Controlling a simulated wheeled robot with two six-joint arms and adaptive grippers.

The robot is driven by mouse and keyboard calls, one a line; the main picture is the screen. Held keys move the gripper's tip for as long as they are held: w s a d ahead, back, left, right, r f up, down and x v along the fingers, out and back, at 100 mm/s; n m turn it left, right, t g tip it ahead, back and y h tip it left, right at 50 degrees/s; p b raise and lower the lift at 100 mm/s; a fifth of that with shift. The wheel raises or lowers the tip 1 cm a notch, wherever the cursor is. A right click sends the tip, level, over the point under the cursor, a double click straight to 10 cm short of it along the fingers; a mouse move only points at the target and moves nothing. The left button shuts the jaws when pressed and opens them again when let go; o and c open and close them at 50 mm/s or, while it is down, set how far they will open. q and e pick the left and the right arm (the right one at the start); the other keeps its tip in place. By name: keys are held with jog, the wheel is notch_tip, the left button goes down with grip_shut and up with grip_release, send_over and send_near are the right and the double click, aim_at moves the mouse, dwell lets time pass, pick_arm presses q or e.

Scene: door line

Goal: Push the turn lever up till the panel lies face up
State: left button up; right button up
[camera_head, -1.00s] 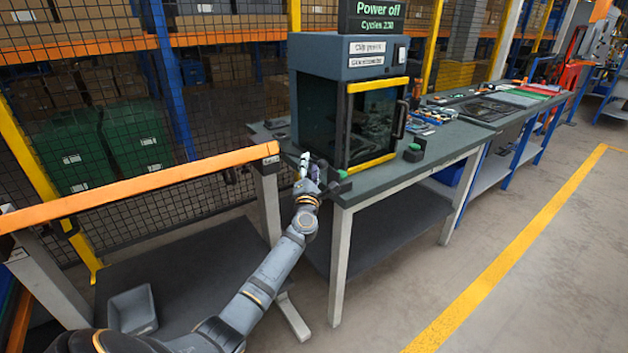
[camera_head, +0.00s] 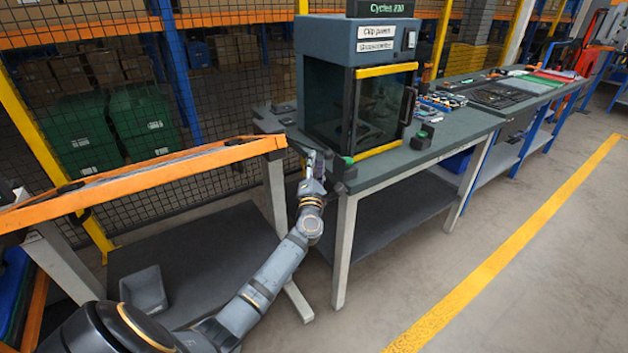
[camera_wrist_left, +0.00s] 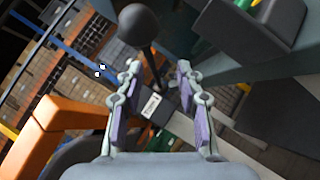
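The turn lever (camera_wrist_left: 138,25) shows in the left wrist view as a dark ball on a thin black stem. The stem runs down between the parted fingers of my left gripper (camera_wrist_left: 159,68). The gripper is open, and I cannot tell whether a finger touches the stem. In the head view my left gripper (camera_head: 317,165) is at the right end of the orange frame, beside the bench corner; the lever is not clear there. The orange-edged panel frame (camera_head: 150,178) is seen at a shallow angle, with a narrow grey strip inside its edges. My right gripper is out of view.
A dark machine cabinet (camera_head: 325,85) with a yellow-barred door stands on the grey bench (camera_head: 440,145). A green-topped button box (camera_head: 346,167) sits close to my gripper. A grey bin (camera_head: 143,289) lies below the frame. Open floor lies to the right.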

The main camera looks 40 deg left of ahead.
pick_arm(q)
jog(key=p+v, duration=0.1)
jog(key=v, duration=0.6)
jog(key=shift+s+d+r, duration=0.2)
jog(key=shift+s+d, duration=0.05)
jog(key=shift+s, duration=0.05)
jog(key=shift+p, duration=0.3)
